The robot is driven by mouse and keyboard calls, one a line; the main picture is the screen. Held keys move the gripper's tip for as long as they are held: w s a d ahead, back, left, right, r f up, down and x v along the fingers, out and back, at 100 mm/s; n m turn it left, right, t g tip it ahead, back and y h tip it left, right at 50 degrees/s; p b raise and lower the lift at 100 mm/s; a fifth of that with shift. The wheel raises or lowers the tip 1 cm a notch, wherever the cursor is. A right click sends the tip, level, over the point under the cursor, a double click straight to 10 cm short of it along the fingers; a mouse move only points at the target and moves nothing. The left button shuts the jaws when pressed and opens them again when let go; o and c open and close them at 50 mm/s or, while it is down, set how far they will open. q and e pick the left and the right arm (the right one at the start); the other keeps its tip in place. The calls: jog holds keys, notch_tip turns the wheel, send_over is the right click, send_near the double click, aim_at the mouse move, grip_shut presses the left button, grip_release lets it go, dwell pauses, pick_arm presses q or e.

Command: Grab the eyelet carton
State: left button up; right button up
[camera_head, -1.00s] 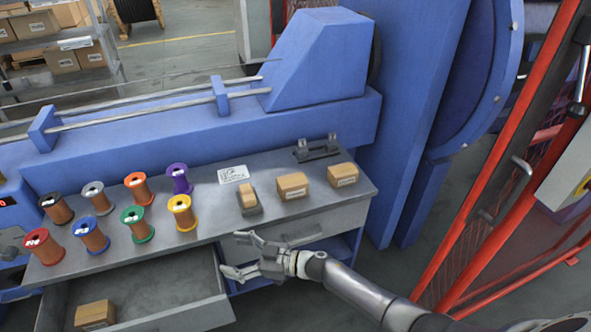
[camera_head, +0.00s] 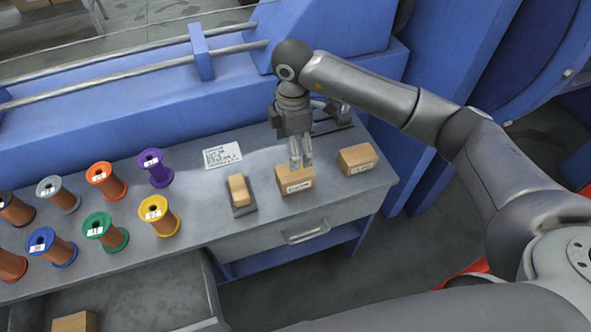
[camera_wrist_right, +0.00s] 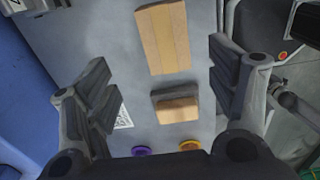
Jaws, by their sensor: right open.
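Two small brown cartons with white labels stand on the grey bench top: a middle carton (camera_head: 295,180) and a right carton (camera_head: 357,159). The label print is too small for me to tell surely which is the eyelet carton. My right gripper (camera_head: 301,163) points down with its fingertips at the top of the middle carton, overlapping its back edge in the head view. In the right wrist view the gripper (camera_wrist_right: 163,65) is open, and a taped carton (camera_wrist_right: 162,38) lies ahead between the finger lines, not gripped. My left gripper is out of view.
A tan block on a dark holder (camera_head: 240,195) sits left of the middle carton. A label card (camera_head: 222,155) and several wire spools, including a yellow one (camera_head: 159,215), stand further left. An open drawer (camera_head: 140,295) below holds another carton (camera_head: 75,322).

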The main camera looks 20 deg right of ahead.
aim_at(295, 177)
notch_tip(295, 177, down, 2)
jog(key=shift+s+f, duration=0.1)
jog(key=shift+f, duration=0.4)
jog(key=f, duration=0.2)
jog(key=f+p, duration=0.1)
jog(key=f, duration=0.1)
jog(key=shift+s+f, duration=0.1)
jog(key=shift+s, duration=0.25)
jog(key=shift+f, duration=0.45)
jog(key=c, duration=0.7)
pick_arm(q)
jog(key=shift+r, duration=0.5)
pick_arm(e)
jog(key=shift+w, duration=0.1)
jog(key=c, duration=0.6)
jog(key=shift+r, duration=0.1)
